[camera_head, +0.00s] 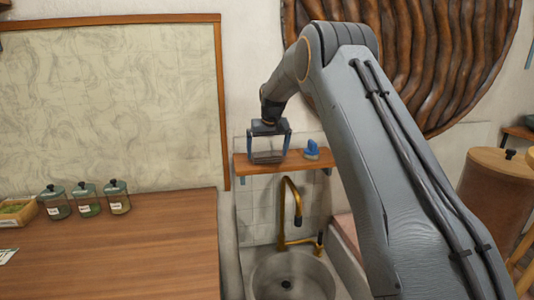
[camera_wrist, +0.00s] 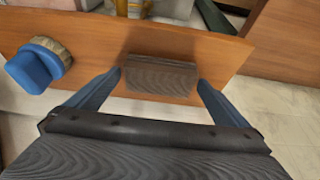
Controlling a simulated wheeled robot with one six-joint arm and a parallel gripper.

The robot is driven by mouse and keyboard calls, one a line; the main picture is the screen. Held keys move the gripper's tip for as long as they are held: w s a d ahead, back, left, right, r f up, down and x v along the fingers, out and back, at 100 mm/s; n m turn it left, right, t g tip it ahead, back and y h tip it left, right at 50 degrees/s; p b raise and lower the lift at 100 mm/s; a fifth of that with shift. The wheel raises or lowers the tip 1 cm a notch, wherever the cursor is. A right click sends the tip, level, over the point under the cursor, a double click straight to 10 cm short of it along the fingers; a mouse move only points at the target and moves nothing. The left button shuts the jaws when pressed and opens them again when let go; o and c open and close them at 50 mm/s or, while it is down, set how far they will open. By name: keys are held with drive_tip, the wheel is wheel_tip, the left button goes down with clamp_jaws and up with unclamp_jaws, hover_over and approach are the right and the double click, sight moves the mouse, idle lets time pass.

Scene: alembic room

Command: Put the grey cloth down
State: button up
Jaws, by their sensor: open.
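The grey cloth (camera_wrist: 160,77) is a small dark grey, ribbed block-like piece. It lies on the wooden wall shelf (camera_wrist: 215,50) above the sink. In the head view the cloth (camera_head: 267,157) is at the left part of the shelf. My gripper (camera_head: 268,150) is above the shelf, pointing down at the cloth. In the wrist view my gripper (camera_wrist: 159,82) is open, with one blue finger on each side of the cloth and visible gaps between. The underside of the cloth is hidden.
A blue brush-like item (camera_head: 312,150) stands to the right on the shelf. Below are a brass tap (camera_head: 296,205) and a round sink (camera_head: 292,278). A wooden counter (camera_head: 120,250) with several lidded jars (camera_head: 87,198) is at left.

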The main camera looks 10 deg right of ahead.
drive_tip(key=b+v, duration=0.2)
drive_tip(key=v, duration=0.9)
drive_tip(key=shift+s+r, duration=0.2)
drive_tip(key=shift+r, duration=0.1)
drive_tip(key=s+f+g, duration=0.1)
drive_tip(key=s+f, duration=0.6)
drive_tip(key=s, duration=0.8)
drive_tip(key=s+f+g, duration=0.1)
drive_tip(key=s+f, duration=0.5)
drive_tip(key=s, duration=0.9)
drive_tip(key=s+f+g, duration=0.1)
drive_tip(key=s+f, duration=0.6)
drive_tip(key=s, duration=0.9)
drive_tip(key=shift+f+g, duration=0.3)
drive_tip(key=shift+f, duration=0.05)
drive_tip(key=shift+w, duration=0.1)
